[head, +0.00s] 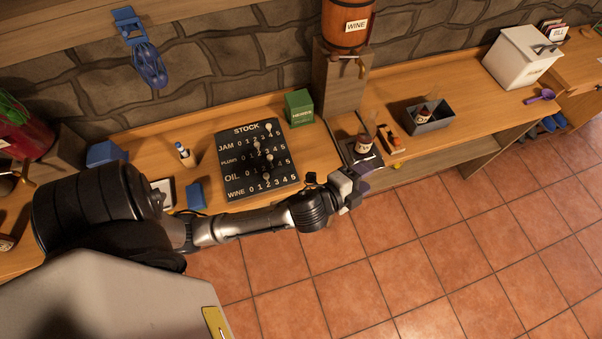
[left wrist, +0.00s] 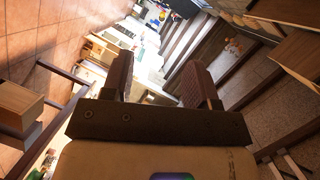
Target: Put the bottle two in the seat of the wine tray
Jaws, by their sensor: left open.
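My left gripper (head: 362,176) is at the counter's front edge in the head view, close in front of a small dark bottle (head: 363,144) with a pale label. That bottle stands on a dark base below the wine barrel; I cannot tell whether the gripper touches it. A second labelled bottle (head: 424,115) sits in the grey tray (head: 446,118) to the right. I cannot read which is bottle two, nor make out a seat in the tray. In the left wrist view my left gripper (left wrist: 160,85) is open, with no bottle between its fingers. My right gripper is not seen.
The wine barrel (head: 347,22) stands on a wooden block (head: 340,78) behind the near bottle. A stock board (head: 256,158) and green box (head: 299,107) are left of it. An orange-and-black item (head: 389,138) lies between bottle and tray.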

